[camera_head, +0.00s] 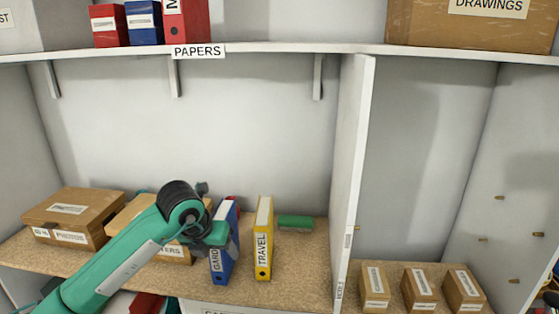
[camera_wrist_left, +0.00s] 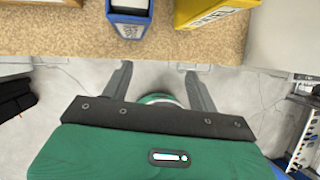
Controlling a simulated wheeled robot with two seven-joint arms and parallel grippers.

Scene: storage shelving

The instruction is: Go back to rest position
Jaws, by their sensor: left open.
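My left gripper (camera_wrist_left: 157,70) shows in the left wrist view with its two dark fingers apart and nothing between them. In the head view my left arm comes in from the lower left. Its wrist is in front of the shelf, beside the blue binder, and the fingers cannot be made out there. The blue "GARD…" binder (camera_head: 222,265) stands upright, partly covered by my wrist. It also shows in the left wrist view (camera_wrist_left: 128,28), beyond the fingers and apart from them. My right gripper is not in view.
A yellow "TRAVEL" binder (camera_head: 263,250) stands right of the blue one, with a green object (camera_head: 296,222) behind it. Cardboard boxes (camera_head: 68,215) are at left. A white divider (camera_head: 352,170) separates several small boxes (camera_head: 420,290) at right. The "PAPERS" shelf (camera_head: 270,48) is above.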

